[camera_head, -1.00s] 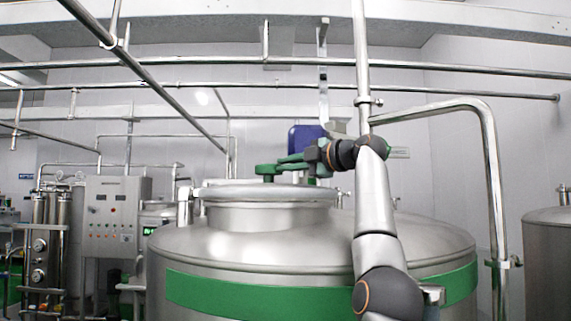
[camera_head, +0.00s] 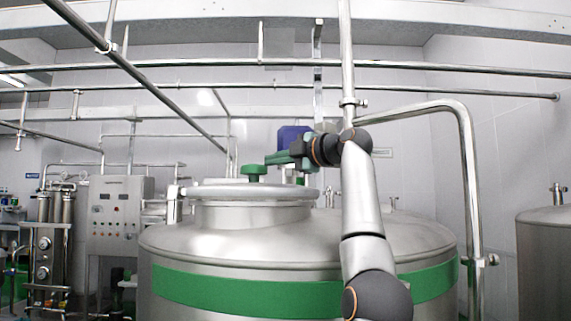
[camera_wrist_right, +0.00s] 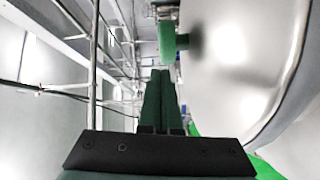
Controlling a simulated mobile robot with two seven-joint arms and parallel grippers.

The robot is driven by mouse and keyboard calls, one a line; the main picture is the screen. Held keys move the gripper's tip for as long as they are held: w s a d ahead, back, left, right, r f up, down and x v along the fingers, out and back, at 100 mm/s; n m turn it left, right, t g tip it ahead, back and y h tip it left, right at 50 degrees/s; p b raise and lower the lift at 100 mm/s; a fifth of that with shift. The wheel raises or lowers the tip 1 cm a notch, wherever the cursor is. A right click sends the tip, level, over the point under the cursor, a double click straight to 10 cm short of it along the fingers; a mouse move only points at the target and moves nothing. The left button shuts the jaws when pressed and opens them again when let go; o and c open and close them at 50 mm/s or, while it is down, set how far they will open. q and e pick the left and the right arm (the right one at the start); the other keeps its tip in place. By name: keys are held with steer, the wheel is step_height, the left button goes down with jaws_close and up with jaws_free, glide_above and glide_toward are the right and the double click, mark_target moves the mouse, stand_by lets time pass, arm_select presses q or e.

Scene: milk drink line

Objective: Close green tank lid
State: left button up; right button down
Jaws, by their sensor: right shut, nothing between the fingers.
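The large steel tank (camera_head: 225,245) with a green band stands in the middle of the head view. Its round steel lid (camera_head: 225,191) lies about flat on the neck, with a green knob (camera_head: 253,174) on top. The knob also shows in the wrist view (camera_wrist_right: 167,42), with the shiny lid (camera_wrist_right: 235,70) to its right. My right gripper (camera_head: 268,159) is shut and empty, its fingertips slightly above and right of the knob. In the wrist view its closed fingers (camera_wrist_right: 160,72) point towards the knob and look apart from it. My left gripper is not in view.
A vertical pipe (camera_head: 346,60) and a bent pipe (camera_head: 468,150) stand behind and right of my right arm. A control cabinet (camera_head: 115,210) stands left. Another tank (camera_head: 545,255) is at the right edge.

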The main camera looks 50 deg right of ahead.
steer(key=s+d, duration=0.6)
steer(key=s, duration=0.1)
steer(key=shift+s+d+r, duration=0.2)
steer(key=shift+d, duration=0.1)
